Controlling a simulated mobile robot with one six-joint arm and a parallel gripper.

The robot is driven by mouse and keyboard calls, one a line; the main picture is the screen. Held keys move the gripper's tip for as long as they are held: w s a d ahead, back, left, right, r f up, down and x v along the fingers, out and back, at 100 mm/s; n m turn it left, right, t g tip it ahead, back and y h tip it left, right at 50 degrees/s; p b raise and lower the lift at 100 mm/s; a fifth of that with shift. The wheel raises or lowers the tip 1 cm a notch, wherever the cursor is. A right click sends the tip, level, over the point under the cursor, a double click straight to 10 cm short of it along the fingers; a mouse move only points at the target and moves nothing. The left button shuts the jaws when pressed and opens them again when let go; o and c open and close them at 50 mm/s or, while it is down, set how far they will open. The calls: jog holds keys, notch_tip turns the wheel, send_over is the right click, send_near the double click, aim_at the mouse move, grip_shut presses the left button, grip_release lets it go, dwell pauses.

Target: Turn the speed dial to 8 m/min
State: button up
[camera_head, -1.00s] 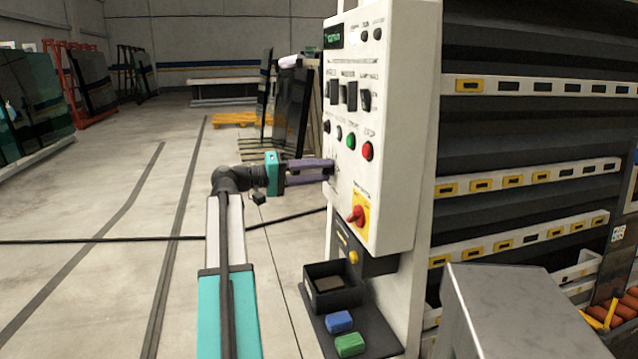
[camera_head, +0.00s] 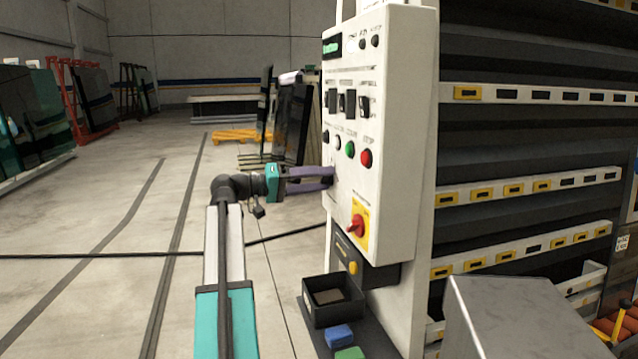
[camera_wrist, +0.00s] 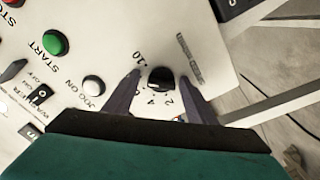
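The black speed dial (camera_wrist: 161,79) sits on the white control panel in the wrist view, with printed numbers 10, 4 and 2 readable around it. Its pointer direction is too small to tell. My gripper (camera_wrist: 162,73) is open, with one finger on each side of the dial and a visible gap on both sides. In the head view my gripper (camera_head: 331,178) reaches the panel's left face from the left, at the height just below the row of buttons.
The control panel (camera_head: 396,150) carries a green start button (camera_head: 350,149), a red stop button (camera_head: 366,158) and a red-yellow main switch (camera_head: 357,226) below. A black open box (camera_head: 333,308) stands under it. The floor to the left is mostly clear.

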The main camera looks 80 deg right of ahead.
jog(key=shift+w+f, duration=0.1)
jog(key=shift+w+a, duration=0.25)
jog(key=shift+w, duration=0.1)
jog(key=v, duration=1.3)
dwell(0.3)
